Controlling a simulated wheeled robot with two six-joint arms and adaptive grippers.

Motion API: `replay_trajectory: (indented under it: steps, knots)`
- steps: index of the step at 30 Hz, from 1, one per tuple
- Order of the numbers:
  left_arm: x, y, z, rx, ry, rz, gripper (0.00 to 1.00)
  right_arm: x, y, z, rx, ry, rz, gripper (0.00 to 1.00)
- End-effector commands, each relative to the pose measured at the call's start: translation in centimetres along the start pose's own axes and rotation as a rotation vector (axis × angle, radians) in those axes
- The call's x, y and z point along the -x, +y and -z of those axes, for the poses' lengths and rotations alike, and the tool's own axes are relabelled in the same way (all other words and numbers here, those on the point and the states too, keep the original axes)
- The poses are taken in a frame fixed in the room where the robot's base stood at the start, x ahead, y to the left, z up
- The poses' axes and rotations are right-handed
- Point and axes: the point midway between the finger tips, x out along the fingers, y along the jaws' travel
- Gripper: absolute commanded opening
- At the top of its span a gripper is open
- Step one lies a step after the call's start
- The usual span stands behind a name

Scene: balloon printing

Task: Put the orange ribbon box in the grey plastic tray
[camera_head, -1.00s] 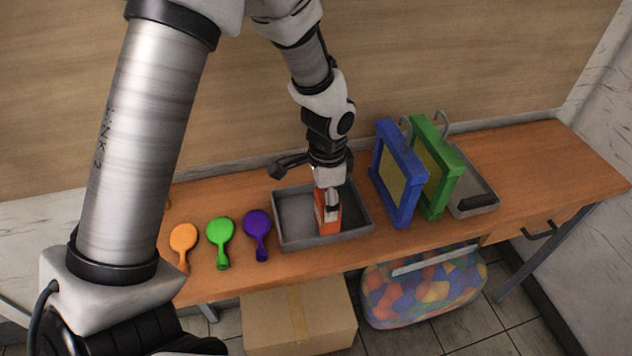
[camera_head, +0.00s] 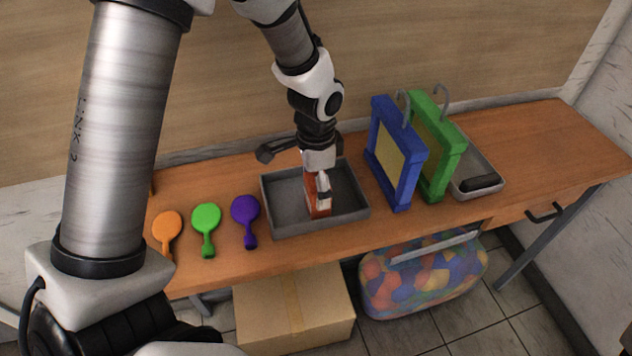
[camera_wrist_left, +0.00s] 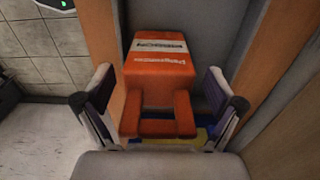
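The orange ribbon box (camera_head: 313,196), with a white label face, is within the grey plastic tray (camera_head: 287,197) on the table. My left gripper (camera_head: 320,184) reaches down over the box from above. In the left wrist view the box (camera_wrist_left: 158,70) lies between the two fingers, with a visible gap on each side, so the gripper is open around it. The grey tray (camera_wrist_left: 218,30) shows behind the box there. Whether the box's underside rests fully on the tray floor is hidden. My right gripper is in neither view.
Orange (camera_head: 167,224), green (camera_head: 206,217) and purple (camera_head: 245,209) balloons lie left of the tray. Blue (camera_head: 405,185) and green (camera_head: 428,187) frames stand close on its right, before another grey tray (camera_head: 492,178). A cardboard box (camera_head: 262,312) and a bag of balloons (camera_head: 385,288) are below.

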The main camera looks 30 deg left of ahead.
Motion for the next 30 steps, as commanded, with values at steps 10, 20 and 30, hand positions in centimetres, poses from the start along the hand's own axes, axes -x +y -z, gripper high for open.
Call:
replay_trajectory:
  steps: [10, 20, 30]
  knots:
    - [1.6, -0.1, 0.1, 0.001, 0.003, 0.003, 0.94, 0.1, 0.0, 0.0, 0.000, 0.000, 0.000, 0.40]
    - [9.7, -0.1, 0.1, 0.001, 0.004, 0.004, 0.94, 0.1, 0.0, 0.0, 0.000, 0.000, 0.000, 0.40]
    - [12.3, 0.0, 0.0, 0.000, 0.000, 0.001, 0.94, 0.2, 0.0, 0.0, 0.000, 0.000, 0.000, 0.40]
